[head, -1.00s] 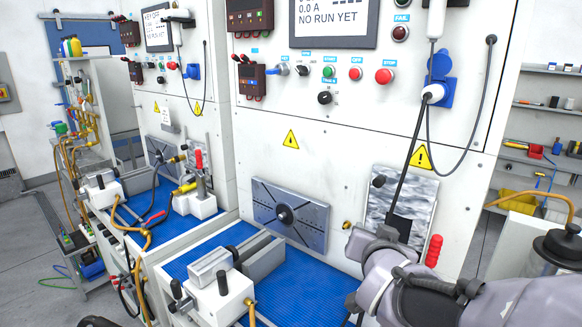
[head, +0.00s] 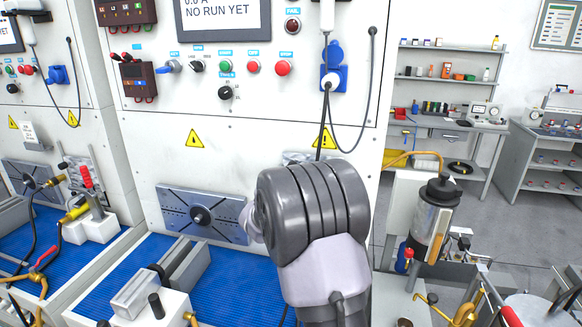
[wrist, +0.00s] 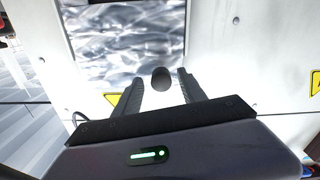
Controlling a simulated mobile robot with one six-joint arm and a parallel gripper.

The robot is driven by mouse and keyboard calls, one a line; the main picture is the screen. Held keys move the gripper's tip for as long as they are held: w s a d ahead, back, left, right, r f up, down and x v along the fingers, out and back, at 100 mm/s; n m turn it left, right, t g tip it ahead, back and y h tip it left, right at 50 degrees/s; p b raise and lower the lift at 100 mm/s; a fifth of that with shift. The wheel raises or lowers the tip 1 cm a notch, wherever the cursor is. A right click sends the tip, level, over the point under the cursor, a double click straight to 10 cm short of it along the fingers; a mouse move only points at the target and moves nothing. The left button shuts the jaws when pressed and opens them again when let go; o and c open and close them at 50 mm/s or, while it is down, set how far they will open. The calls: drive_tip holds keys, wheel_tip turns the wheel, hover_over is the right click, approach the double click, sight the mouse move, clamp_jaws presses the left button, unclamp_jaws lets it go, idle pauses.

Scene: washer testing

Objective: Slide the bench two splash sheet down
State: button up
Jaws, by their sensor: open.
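The splash sheet (wrist: 120,45) is a clear, wavy-looking panel on the white front of the near bench, filling the upper middle of the wrist view. In the head view my arm hides nearly all of it, leaving a thin strip of its top (head: 296,157). A dark round knob (wrist: 161,79) shows in the wrist view. My gripper (wrist: 159,88) is open, with one finger on each side of the knob. I cannot tell whether either finger touches it. In the head view the gripper is hidden behind my own wrist.
A grey slotted plate (head: 178,212) with a dark hub is on the panel left of my arm. A blue mat (head: 235,280) and a white clamp block (head: 150,300) lie below. A black cable (head: 323,122) hangs from the blue socket (head: 335,78) above my arm.

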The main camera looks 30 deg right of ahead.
drive_tip(key=shift+x, duration=1.15)
drive_tip(key=shift+w+a, duration=0.1)
clamp_jaws()
idle(0.4)
